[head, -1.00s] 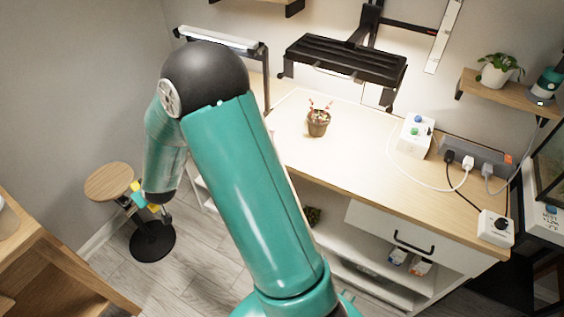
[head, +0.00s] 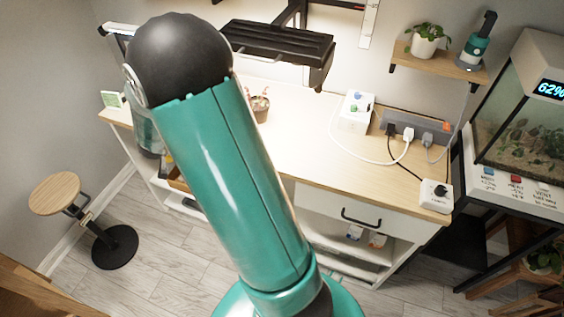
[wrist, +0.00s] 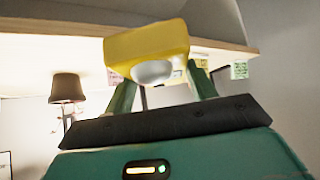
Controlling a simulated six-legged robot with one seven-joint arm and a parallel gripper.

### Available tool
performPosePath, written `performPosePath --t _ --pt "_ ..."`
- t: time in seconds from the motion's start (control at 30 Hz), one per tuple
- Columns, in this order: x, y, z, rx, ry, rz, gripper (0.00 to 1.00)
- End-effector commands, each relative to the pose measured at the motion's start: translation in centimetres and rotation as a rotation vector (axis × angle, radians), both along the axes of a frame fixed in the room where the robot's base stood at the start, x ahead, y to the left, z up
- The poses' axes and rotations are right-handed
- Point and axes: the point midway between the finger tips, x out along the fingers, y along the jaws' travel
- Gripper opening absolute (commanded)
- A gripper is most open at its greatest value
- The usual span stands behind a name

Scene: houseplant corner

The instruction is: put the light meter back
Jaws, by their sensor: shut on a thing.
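The light meter (wrist: 147,42), a yellow block with a white dome, shows in the wrist view at the top middle. My gripper (wrist: 158,72) is shut on it, with a green finger at each side. In the head view my arm hides both the gripper and the meter. The place where the meter belongs cannot be made out for certain.
A light wooden board edge (wrist: 232,47) spans behind the meter in the wrist view. The head view shows a workbench (head: 330,150) with a potted plant (head: 260,106), white box (head: 355,112) and cables. A stool (head: 56,193) stands left; floor between is clear.

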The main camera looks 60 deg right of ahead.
Motion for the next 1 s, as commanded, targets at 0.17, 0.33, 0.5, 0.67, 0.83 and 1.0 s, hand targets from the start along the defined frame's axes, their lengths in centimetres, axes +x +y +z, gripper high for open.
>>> performPosePath --t 0.17,0.33,0.5,0.67,0.83,1.0 --pt "-6.0 -8.5 2.7 -0.002 -0.003 -0.373 0.25" --pt "-14.0 -14.4 4.6 -0.003 -0.002 -0.747 0.25" --pt "-23.7 -17.4 6.0 -0.003 -0.002 -1.150 0.25" --pt "-31.9 -17.1 6.5 -0.003 0.000 -1.507 0.25" --pt "-36.4 -15.5 6.6 -0.003 -0.001 -1.737 0.25" --pt "-38.1 -16.2 6.0 -0.004 0.000 -1.789 0.25"
